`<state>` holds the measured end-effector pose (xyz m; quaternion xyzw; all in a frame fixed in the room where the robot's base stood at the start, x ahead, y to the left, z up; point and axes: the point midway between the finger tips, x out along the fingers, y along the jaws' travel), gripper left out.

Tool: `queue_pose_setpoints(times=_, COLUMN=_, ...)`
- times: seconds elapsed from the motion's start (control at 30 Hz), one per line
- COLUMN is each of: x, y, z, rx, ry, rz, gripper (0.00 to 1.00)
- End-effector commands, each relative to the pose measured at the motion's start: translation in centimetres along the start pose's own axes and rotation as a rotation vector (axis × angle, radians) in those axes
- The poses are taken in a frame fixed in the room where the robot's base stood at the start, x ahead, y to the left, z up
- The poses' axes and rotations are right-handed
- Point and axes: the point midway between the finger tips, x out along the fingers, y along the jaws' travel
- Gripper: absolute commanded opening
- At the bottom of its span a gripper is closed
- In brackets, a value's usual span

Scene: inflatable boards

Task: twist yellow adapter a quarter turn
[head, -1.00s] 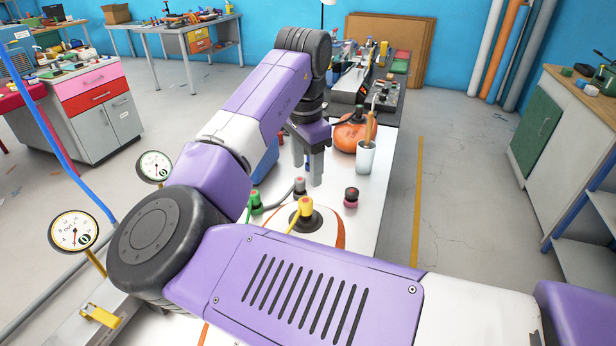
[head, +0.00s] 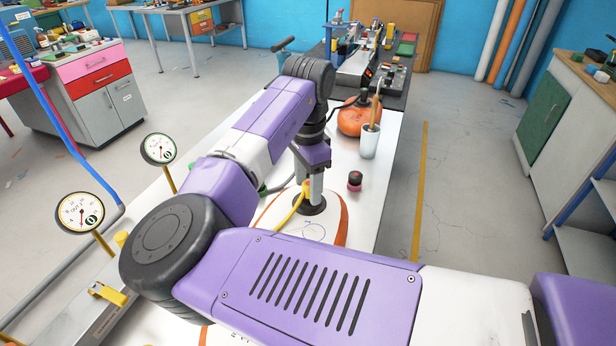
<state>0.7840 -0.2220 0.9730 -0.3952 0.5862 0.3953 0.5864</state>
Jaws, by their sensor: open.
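The yellow adapter (head: 306,187) sits upright on a round black valve (head: 311,206) on the white board with orange edging (head: 343,217). A yellow hose (head: 289,214) runs from it to the lower left. My gripper (head: 309,188) points down at the adapter with its jaws open. One finger shows just right of the adapter, and the other is mostly hidden behind it. The fingertips are close to the adapter, but I cannot tell whether they touch it.
Behind are a white cup (head: 370,141) holding a brush and an orange round object (head: 356,118). Two dial gauges (head: 80,212) stand at left. My arm hides part of the table.

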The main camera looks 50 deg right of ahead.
Motion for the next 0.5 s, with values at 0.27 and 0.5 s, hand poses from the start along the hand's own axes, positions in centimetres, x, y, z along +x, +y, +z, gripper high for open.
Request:
queue_pose_setpoints(times=0.27, x=0.02, y=-0.01, z=0.00, rx=0.000, ry=0.000, rz=0.000, gripper=0.41)
queue_pose_setpoints(times=0.5, x=0.01, y=-0.01, z=-0.01, rx=0.000, ry=0.000, rz=0.000, gripper=0.00)
